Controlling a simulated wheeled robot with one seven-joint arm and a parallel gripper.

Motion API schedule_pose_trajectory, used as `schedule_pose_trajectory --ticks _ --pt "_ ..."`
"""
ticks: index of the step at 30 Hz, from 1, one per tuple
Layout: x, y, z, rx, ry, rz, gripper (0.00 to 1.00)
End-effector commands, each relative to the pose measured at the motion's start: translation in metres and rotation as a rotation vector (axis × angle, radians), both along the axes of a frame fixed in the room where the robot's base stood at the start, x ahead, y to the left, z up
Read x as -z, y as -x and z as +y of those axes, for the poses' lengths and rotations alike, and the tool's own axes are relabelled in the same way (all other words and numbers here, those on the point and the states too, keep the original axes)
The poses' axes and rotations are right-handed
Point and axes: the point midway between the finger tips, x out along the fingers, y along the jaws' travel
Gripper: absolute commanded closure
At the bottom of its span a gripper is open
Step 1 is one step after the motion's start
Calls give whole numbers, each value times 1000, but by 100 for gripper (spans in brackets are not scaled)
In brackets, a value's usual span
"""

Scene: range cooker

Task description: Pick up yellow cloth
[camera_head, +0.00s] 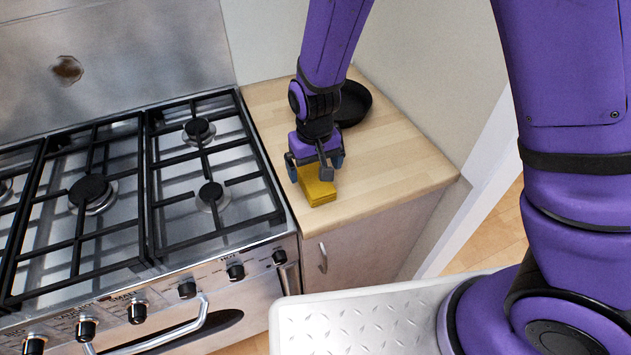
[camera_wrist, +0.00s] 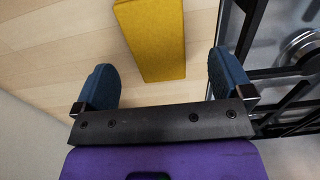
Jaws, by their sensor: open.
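The yellow cloth (camera_head: 318,187) is a folded block lying on the wooden worktop, just right of the cooker. In the wrist view the yellow cloth (camera_wrist: 153,38) lies ahead of the space between the two blue fingertips, its near end close to their line and its far end cut by the top edge. My gripper (camera_head: 317,168) is above the cloth and hides part of it in the head view. In the wrist view my gripper (camera_wrist: 160,80) is open, with fingers wide apart and nothing between them. I cannot tell its exact height above the cloth.
A black pan (camera_head: 353,104) stands behind my gripper on the worktop (camera_head: 400,165). The cooker's black grates (camera_head: 150,200) are close on the left; a grate also shows at the right of the wrist view (camera_wrist: 285,75). Bare worktop lies to the right.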

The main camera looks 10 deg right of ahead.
Motion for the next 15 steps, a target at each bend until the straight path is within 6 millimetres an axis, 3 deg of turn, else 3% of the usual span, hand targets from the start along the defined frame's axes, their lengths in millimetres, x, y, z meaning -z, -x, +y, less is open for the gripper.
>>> schedule_pose_trajectory --ticks 9,15 --pt "39 -3 -2 0 2 5 2" --pt "49 -3 -2 -1 2 2 2"
